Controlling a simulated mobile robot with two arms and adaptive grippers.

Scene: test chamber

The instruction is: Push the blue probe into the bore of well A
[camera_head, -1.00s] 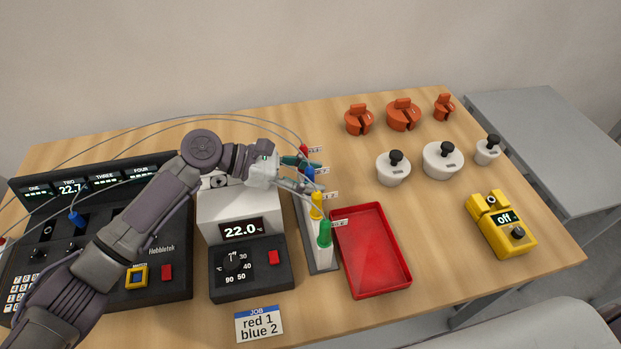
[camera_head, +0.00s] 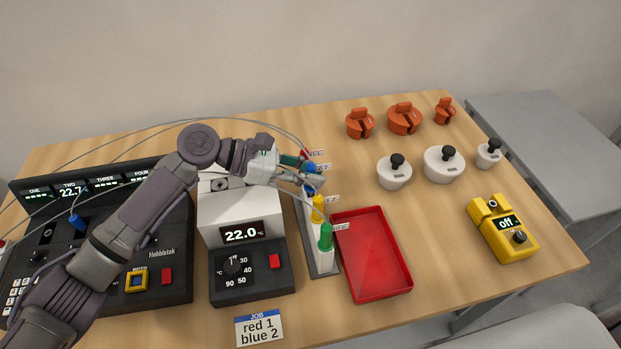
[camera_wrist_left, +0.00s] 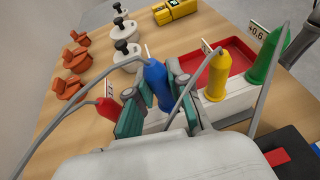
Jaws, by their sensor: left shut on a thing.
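The blue probe (camera_wrist_left: 158,82) stands upright between the fingers of my left gripper (camera_wrist_left: 155,100) in the left wrist view. In the head view my left gripper (camera_head: 306,175) is shut on it at the white probe rack (camera_head: 322,262), and the fingers partly cover it. The lower end of the probe is hidden. The white block unit (camera_head: 232,212) reads 22.0 and stands left of the rack. A dark opening shows on its top, partly behind my arm; no label for well A is readable.
The rack also holds red (camera_wrist_left: 107,108), yellow (camera_head: 318,208) and green (camera_head: 326,237) probes, with cables arching above. A red tray (camera_head: 372,255) lies right of the rack. White weights, orange pieces and a yellow device (camera_head: 502,230) stand farther right. A black console (camera_head: 160,270) is left.

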